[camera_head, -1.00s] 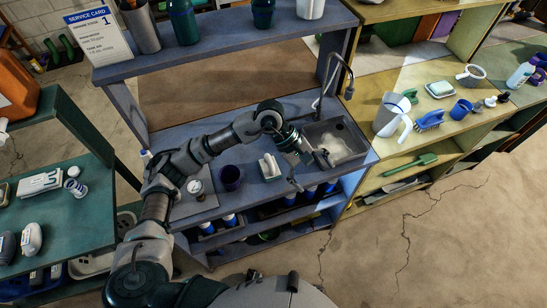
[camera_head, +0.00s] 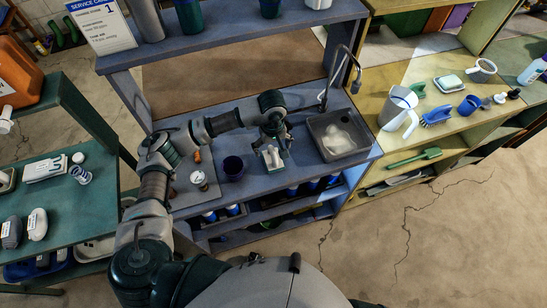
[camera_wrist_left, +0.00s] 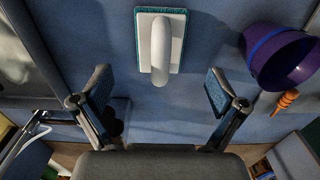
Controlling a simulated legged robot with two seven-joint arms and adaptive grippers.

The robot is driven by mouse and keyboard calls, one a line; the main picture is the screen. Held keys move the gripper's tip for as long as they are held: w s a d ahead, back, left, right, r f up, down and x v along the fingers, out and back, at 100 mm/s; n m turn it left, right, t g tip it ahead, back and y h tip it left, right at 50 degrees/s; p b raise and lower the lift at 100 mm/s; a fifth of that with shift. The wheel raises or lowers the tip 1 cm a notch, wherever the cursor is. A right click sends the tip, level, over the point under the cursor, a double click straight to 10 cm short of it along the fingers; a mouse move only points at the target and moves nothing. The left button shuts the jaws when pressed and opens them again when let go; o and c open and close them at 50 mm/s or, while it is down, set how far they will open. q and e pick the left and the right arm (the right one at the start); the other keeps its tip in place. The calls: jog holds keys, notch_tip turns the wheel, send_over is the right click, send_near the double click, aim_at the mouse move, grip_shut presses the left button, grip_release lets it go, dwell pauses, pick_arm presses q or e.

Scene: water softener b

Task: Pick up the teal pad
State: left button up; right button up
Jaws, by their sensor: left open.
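The teal pad (camera_wrist_left: 139,12) is the thin scrubbing layer under a white block with a rounded white handle (camera_wrist_left: 160,50). It lies flat on the blue counter, handle up; only the pad's teal rim shows. In the head view the white scrubber (camera_head: 271,160) is partly covered by my left gripper (camera_head: 270,144), which hangs over it from above. In the left wrist view my left gripper (camera_wrist_left: 159,88) is open and empty, its two fingers spread wide, with the scrubber ahead between their lines and apart from them. My right gripper is out of view.
A dark purple cup (camera_head: 234,168) stands close to the left of the scrubber in the head view, with a small orange item (camera_wrist_left: 287,100) near it. A sink (camera_head: 339,136) with a tap (camera_head: 324,98) is on the right. A blue shelf (camera_head: 220,38) spans above the counter.

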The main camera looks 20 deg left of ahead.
aim_at(273, 156)
pick_arm(q)
notch_tip(273, 156, down, 6)
jog(key=shift+r+p, duration=0.15)
jog(key=shift+p, duration=0.4)
jog(key=c, duration=1.2)
